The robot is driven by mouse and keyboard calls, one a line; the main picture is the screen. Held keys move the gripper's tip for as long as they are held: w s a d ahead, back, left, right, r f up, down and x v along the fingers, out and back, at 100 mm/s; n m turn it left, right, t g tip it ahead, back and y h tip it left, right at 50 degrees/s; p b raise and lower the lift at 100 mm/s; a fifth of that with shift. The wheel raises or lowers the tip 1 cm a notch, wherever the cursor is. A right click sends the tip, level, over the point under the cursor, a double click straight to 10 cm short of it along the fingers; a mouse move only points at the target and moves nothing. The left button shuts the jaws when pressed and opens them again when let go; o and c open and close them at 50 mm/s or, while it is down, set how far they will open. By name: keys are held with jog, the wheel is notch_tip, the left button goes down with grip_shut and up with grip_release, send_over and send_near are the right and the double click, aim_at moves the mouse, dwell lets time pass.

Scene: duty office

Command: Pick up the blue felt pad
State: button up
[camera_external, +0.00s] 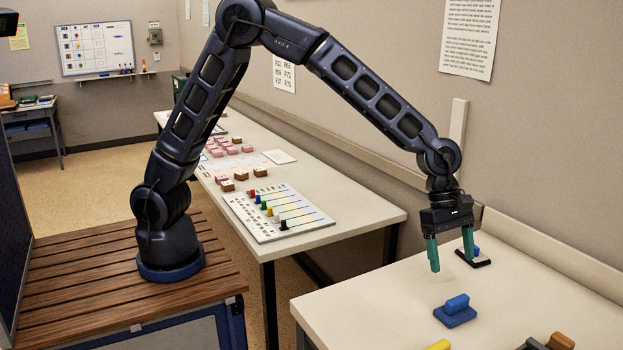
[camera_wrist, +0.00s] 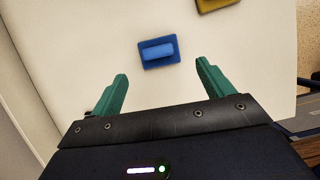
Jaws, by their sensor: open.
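A blue pad with a raised blue grip bar (camera_external: 455,317) lies flat on the pale table at the right in the external view. It also shows in the wrist view (camera_wrist: 145,60), ahead of the space between the fingertips. My gripper (camera_external: 452,264) points down above the table, behind the blue pad in the external view. Its green fingers are apart and empty, as the wrist view shows (camera_wrist: 162,72). The pad is clear of both fingers.
A dark-based pad with a blue grip (camera_external: 483,262) sits behind my right finger. A yellow object (camera_external: 438,345) and a brown-and-black one (camera_external: 560,341) lie near the front edge. A yellow item (camera_wrist: 212,5) shows at the wrist view's top. The table right of the blue pad is clear.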

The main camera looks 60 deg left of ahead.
aim_at(458, 298)
jog(key=x, duration=0.6)
jog(key=shift+w+x, duration=0.15)
jog(key=shift+x, duration=1.1)
jog(key=shift+w+x, duration=0.15)
jog(key=shift+x, duration=1.1)
jog(key=shift+a, duration=0.25)
jog(key=c, duration=0.6)
